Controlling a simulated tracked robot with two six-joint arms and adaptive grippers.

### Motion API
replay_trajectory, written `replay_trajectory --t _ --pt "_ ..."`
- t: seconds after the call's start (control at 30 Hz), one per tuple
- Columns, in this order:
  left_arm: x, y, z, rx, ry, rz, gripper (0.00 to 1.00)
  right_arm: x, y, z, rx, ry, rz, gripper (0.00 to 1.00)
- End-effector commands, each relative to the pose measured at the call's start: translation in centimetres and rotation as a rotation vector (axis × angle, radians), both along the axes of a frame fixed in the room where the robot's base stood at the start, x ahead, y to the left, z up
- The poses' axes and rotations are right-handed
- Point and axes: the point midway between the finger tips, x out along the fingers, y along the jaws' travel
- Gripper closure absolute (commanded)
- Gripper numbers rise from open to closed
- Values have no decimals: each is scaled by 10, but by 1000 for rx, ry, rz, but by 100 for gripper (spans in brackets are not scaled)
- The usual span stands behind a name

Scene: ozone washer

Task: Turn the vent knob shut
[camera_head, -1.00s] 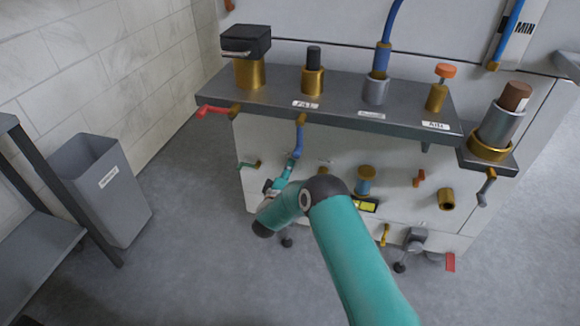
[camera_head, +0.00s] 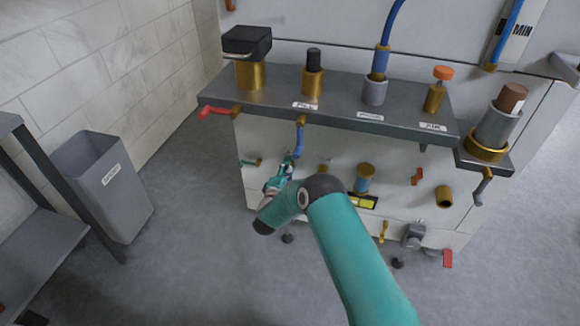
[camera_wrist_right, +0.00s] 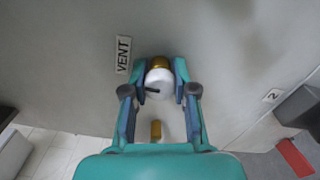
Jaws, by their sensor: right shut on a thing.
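The vent knob (camera_wrist_right: 159,84) shows in the right wrist view as a round white knob with a dark pointer bar and a brass collar behind it. The VENT label (camera_wrist_right: 123,55) is on the panel to its left. My right gripper (camera_wrist_right: 160,90) is shut on the knob, with one finger on each side of it. In the head view my right gripper (camera_head: 286,168) is at the front panel below the shelf, and my own arm and gripper hide the knob there. My left gripper is not in view.
The grey shelf (camera_head: 340,115) with fittings juts out above my gripper. A blue-handled valve (camera_head: 299,137) hangs close above it, and a green-handled valve (camera_head: 250,162) is to its left. A brass stub (camera_wrist_right: 156,130) is below the knob. A grey bin (camera_head: 100,185) stands at left.

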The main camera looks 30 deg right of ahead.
Motion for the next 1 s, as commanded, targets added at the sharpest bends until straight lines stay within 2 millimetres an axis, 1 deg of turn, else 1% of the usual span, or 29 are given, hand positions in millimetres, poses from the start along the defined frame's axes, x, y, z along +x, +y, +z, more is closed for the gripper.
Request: replay_trajectory --t 0.03,0.37,0.4,0.47,0.5,0.53,0.83,1.0 --pt "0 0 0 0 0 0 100 2 8 -6 4 14 19 100" --pt "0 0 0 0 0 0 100 1 8 -6 4 16 18 100" --pt "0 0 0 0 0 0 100 1 8 -6 4 16 18 67" --pt "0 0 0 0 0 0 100 1 7 -6 4 15 16 57" --pt "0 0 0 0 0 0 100 1 6 -5 3 13 14 50" --pt "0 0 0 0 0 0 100 1 5 -5 4 12 13 47" --pt "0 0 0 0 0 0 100 0 2 -2 2 7 5 47" --pt "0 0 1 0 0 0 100 -7 11 -2 1 8 7 47"
